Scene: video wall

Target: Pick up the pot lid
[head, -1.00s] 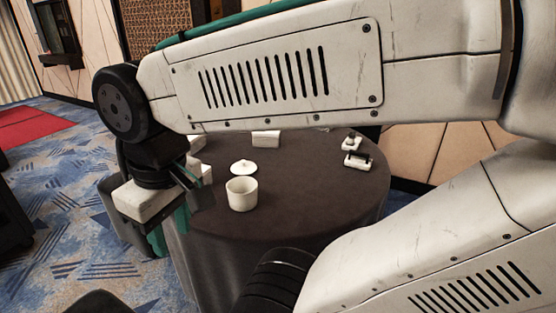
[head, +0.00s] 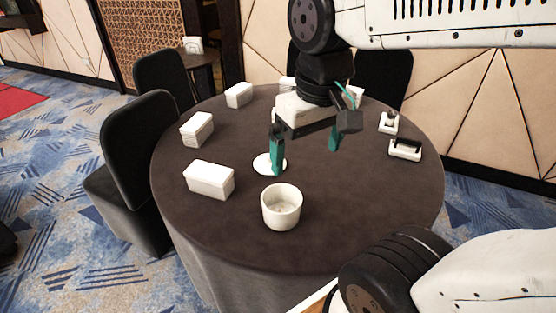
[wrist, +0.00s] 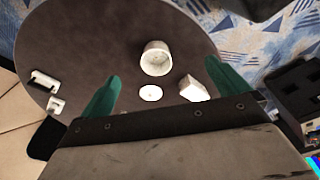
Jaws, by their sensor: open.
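The white pot lid (head: 264,165) lies on the dark round table, just behind the white pot (head: 282,214). In the head view my gripper (head: 305,157) is open, fingers pointing down, above the table. Its left teal finger overlaps the right part of the lid in the picture. In the wrist view the lid (wrist: 151,93) shows whole as a small white disc, between the two teal fingertips (wrist: 162,77) and a little below their line. The pot (wrist: 156,58) is just beyond it. The gripper holds nothing and looks well above the lid.
White boxes (head: 209,180) stand along the table's left side and back. Two small white-and-black items (head: 405,149) sit at the right. Dark chairs (head: 138,150) surround the table (head: 225,255). The tabletop right of the pot is clear.

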